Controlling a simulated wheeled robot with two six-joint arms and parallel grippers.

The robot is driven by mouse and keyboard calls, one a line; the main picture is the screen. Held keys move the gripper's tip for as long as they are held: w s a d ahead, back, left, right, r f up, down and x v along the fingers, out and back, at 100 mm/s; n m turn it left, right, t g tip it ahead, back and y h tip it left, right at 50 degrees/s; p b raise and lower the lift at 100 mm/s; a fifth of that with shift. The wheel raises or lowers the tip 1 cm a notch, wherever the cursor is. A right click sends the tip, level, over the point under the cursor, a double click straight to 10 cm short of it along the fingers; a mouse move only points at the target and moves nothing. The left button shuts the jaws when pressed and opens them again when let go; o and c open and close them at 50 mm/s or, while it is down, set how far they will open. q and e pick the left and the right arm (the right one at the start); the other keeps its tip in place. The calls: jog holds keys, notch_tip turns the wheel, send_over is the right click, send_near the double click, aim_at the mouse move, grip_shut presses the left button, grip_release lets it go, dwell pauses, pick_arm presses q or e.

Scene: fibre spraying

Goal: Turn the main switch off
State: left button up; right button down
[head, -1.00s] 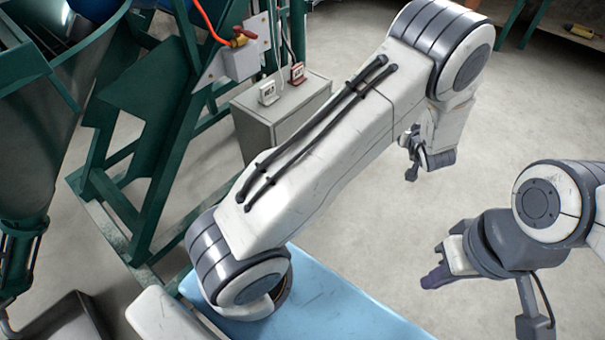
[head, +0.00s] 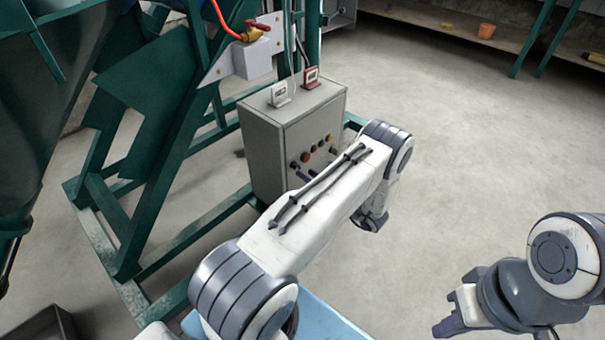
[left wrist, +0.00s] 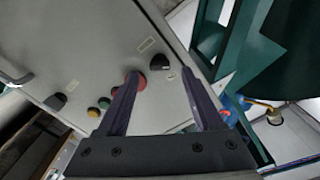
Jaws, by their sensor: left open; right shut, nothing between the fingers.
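The grey control cabinet (head: 268,135) stands beyond my left arm in the head view, with switches and coloured buttons on its front. In the left wrist view, a black rotary knob (left wrist: 160,62) sits by a small label on the panel; I cannot read which switch it is. My left gripper (left wrist: 160,73) is open, its two dark fingers pointing at the panel on either side of this knob's line. Contact cannot be told. One finger overlaps a red button (left wrist: 140,80). In the head view my left arm largely hides that gripper. My right gripper (head: 440,328) is shut and empty at lower right.
A second black knob (left wrist: 56,101) and several small coloured buttons lie further left on the panel. Floor to the right is clear.

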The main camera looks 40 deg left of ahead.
aim_at(299, 168)
pick_arm(q)
jog(key=a, duration=0.3)
jog(key=shift+w+a, duration=0.1)
jog(key=shift+a, duration=0.1)
grip_shut()
jog(key=shift+n, duration=1.3)
jog(key=shift+n+p, duration=0.35)
jog(key=shift+n, duration=1.55)
jog(key=shift+d, duration=0.1)
